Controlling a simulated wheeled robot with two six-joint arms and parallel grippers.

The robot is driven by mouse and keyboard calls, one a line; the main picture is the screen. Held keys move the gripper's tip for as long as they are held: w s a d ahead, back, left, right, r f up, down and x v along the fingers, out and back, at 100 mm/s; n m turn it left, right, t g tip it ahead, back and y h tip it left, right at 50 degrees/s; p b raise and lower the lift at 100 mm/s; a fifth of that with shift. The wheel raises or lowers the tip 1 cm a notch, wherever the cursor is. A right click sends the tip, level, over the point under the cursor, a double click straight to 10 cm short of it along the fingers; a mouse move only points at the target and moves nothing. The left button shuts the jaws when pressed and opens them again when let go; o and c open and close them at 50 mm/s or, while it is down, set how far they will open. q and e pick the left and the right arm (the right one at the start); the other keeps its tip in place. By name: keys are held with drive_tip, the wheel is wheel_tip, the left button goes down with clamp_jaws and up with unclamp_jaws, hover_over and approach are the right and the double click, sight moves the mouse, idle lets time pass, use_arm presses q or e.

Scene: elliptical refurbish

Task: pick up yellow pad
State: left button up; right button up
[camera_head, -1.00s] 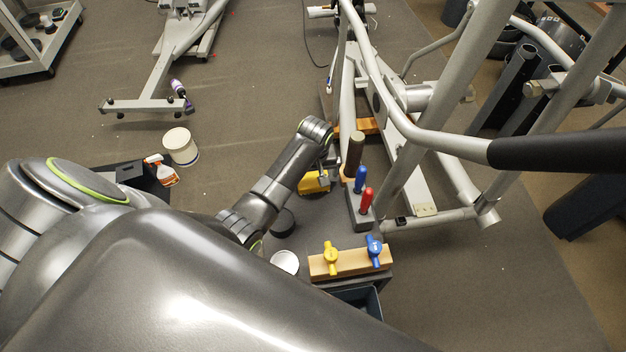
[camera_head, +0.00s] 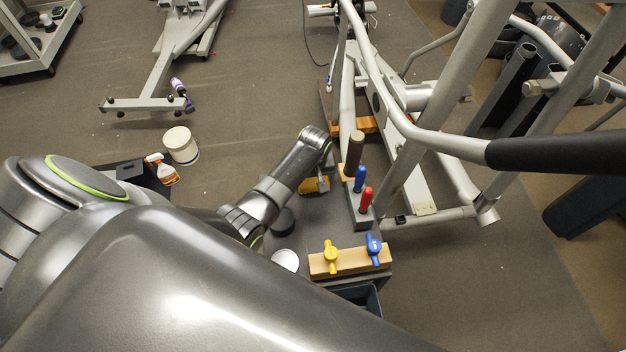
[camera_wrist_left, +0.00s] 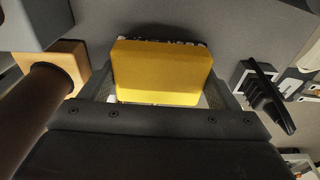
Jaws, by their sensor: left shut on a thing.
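The yellow pad (camera_head: 312,186) shows in the head view, partly hidden by my left wrist, on or just above the dark work surface. In the left wrist view the yellow pad (camera_wrist_left: 160,72) is a thick block between the two fingers. My left gripper (camera_head: 318,183) is shut on it; the fingers also show on either side of the pad in the wrist view (camera_wrist_left: 160,92). I cannot tell whether the pad is clear of the surface. My right gripper is not in view.
A grey holder with blue (camera_head: 360,178) and red (camera_head: 366,200) handled tools stands right of the gripper, by a brown upright handle (camera_head: 354,152). A wooden block (camera_head: 350,262) with yellow and blue knobs is nearer. The elliptical's frame (camera_head: 415,185) rises at right. A white tub (camera_head: 181,146) stands left.

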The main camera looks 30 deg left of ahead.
use_arm(q)
wheel_tip(320, 180, up, 10)
drive_tip(key=b, duration=0.1)
idle(0.6)
